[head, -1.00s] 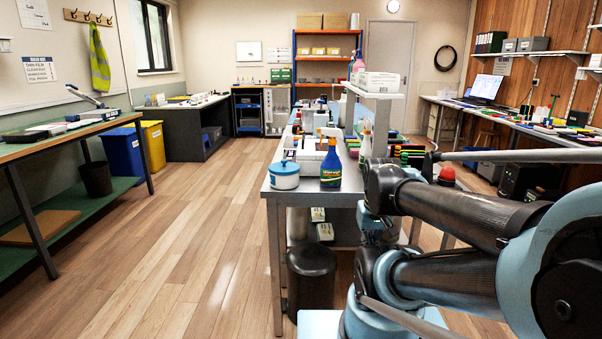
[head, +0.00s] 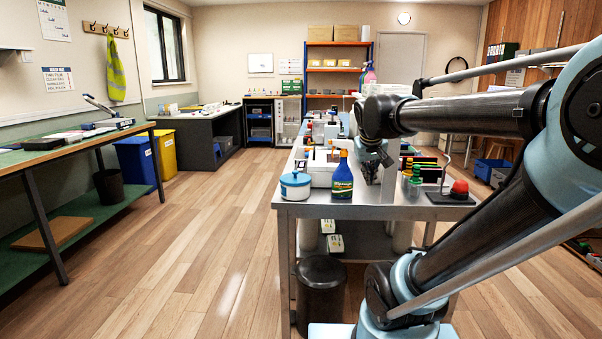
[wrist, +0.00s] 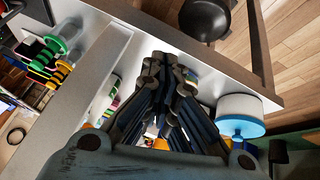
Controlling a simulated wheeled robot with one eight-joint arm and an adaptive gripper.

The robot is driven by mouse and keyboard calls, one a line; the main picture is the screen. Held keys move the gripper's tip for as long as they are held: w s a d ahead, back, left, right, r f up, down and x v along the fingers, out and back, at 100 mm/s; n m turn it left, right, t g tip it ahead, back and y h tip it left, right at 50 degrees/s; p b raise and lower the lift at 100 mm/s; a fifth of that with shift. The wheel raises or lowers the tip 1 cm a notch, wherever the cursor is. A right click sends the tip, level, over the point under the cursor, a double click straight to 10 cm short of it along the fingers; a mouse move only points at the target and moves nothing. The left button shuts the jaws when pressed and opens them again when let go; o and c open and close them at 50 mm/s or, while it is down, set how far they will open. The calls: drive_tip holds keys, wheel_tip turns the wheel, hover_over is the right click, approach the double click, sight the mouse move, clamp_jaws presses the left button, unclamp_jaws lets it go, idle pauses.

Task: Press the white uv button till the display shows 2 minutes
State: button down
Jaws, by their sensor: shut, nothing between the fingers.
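My gripper (head: 370,172) hangs from my raised arm over the front end of the steel bench (head: 310,207), just right of a blue spray bottle (head: 342,178). In the wrist view my gripper (wrist: 170,68) has its dark fingers together, with nothing seen between them. I cannot make out the white UV button or its display in either view; things on the bench behind my gripper and arm are hidden or too small to tell.
A white pot with a blue lid (head: 295,186) stands at the bench's front left corner; it also shows in the wrist view (wrist: 240,115). A black bin (head: 320,285) is below. Floor to the left is clear.

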sight(349, 141)
drive_tip(key=w+a+r, duration=0.1)
drive_tip(key=w+r, duration=0.2)
drive_tip(key=w+a+r+t, duration=0.1)
drive_tip(key=w+a+r, duration=0.1)
drive_tip(key=w+r, duration=0.2)
drive_tip(key=w+a+r+n+t, duration=0.1)
drive_tip(key=w+a+r, duration=0.1)
drive_tip(key=w+r, duration=0.1)
drive_tip(key=shift+w+a+r, duration=0.15)
drive_tip(key=shift+w, duration=0.55)
drive_tip(key=w+a+r+t, duration=0.2)
drive_tip(key=w+a+r, duration=0.2)
drive_tip(key=w+a, duration=0.3)
drive_tip(key=w+a+f+n+y, duration=0.3)
drive_tip(key=w+a+f+n, duration=0.5)
drive_tip(key=w+a+f, duration=0.2)
drive_tip(key=shift+w+a+f+g, duration=0.35)
drive_tip(key=shift+w+a, duration=0.65)
drive_tip(key=shift+w, duration=1)
drive_tip(key=shift+r, duration=0.1)
drive_tip(key=shift+f, duration=4.35)
